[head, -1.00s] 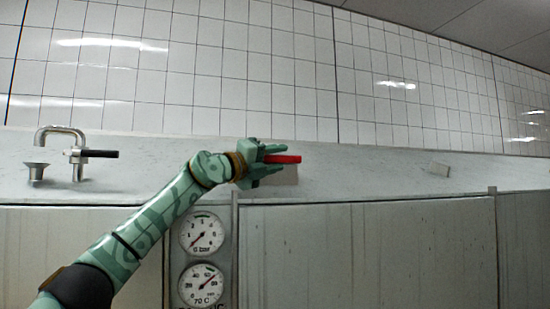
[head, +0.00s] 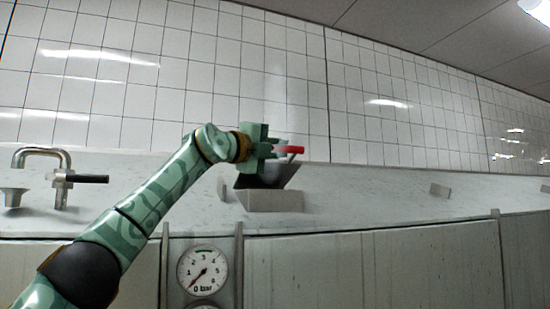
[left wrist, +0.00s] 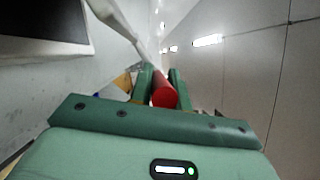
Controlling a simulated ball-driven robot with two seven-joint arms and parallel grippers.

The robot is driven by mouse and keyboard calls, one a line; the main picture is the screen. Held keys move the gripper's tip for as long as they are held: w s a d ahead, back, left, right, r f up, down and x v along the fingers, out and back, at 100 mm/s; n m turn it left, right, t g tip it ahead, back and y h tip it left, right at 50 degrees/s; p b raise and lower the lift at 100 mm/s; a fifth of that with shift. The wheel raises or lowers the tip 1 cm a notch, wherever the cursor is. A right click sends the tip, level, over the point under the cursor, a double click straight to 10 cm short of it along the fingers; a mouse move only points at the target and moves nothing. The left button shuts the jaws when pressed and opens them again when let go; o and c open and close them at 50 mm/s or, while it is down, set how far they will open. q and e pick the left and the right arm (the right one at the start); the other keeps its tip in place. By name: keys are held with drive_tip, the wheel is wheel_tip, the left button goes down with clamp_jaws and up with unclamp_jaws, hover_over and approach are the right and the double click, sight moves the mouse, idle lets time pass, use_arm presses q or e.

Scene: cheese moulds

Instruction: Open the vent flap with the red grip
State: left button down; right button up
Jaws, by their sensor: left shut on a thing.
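The vent flap (head: 268,176) stands tilted up on a low light-grey vent box (head: 274,201) on the counter, its dark face showing. The red grip (head: 292,150) is at the flap's raised side. My left gripper (head: 281,152) is shut on the red grip. In the left wrist view the red grip (left wrist: 163,92) lies between the green fingers (left wrist: 161,85). A dark opening with a pale rim (left wrist: 45,22) shows at upper left there. The gripper hides part of the flap. My right gripper is not in view.
A bent metal tap (head: 40,155) and a dark-handled valve (head: 82,179) stand at left. A pressure gauge (head: 202,271) is on the front panel below. A small grey block (head: 439,190) is at right. A faint whitish plume (head: 276,90) rises before the tiled wall.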

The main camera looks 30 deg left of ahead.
use_arm(q)
drive_tip(key=shift+a, duration=0.15)
drive_tip(key=c, duration=1.3)
unclamp_jaws()
drive_tip(key=shift+f, duration=0.1)
drive_tip(key=shift+s+f+b, duration=0.1)
drive_tip(key=shift+s+b, duration=0.25)
drive_tip(key=shift+b, duration=0.2)
drive_tip(key=b+v, duration=0.8)
drive_tip(key=v, duration=0.7)
drive_tip(key=shift+s+a, duration=0.15)
drive_tip(key=shift+s, duration=0.15)
